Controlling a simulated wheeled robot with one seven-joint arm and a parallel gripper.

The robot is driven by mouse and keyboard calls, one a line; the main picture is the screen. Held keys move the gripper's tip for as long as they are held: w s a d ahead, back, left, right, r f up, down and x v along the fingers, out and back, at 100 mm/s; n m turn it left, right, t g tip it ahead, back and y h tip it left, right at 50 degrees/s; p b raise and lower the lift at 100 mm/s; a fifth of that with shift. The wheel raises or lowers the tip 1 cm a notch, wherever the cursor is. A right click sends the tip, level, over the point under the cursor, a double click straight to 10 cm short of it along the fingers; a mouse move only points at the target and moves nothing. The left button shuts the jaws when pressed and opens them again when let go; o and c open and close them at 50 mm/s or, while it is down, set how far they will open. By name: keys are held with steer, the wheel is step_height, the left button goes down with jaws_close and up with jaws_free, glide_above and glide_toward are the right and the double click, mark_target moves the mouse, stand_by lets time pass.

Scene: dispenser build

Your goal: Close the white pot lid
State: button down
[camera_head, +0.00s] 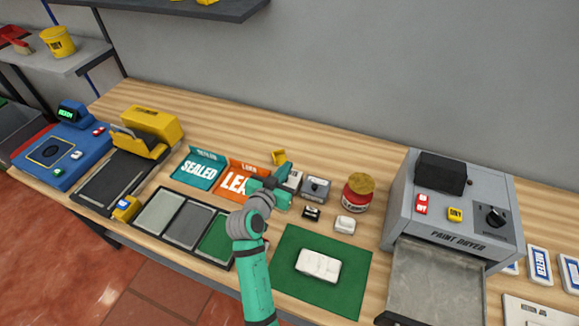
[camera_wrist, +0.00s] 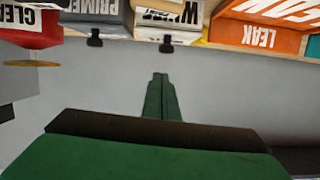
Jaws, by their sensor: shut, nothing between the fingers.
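The white pot (camera_head: 292,181) stands at the back of the bench, partly hidden by my gripper (camera_head: 277,180). A yellow flap (camera_head: 279,156), which looks like its raised lid, shows just behind it. In the wrist view the pot's white label (camera_wrist: 170,17) is upside down at the top, with a black clip below it. My gripper (camera_wrist: 160,80) also shows there, its green fingers together and empty, pointing toward the pot's front. Whether the fingers touch the pot or lid cannot be told.
Right of it stand a grey primer pot (camera_head: 317,188) and a red pot with a gold top (camera_head: 358,192). A white block (camera_head: 318,264) lies on a green mat (camera_head: 352,291). The paint dryer (camera_head: 455,210) is right.

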stand_by(0.5)
step_height(320, 180, up, 4)
steer(key=shift+s+d+f, duration=0.1)
steer(key=shift+f, duration=0.15)
steer(key=s+a+f, duration=0.3)
steer(key=s, duration=0.5)
steer(key=shift+s+f, duration=0.2)
steer(key=shift+s, duration=0.2)
steer(key=shift+a, duration=0.1)
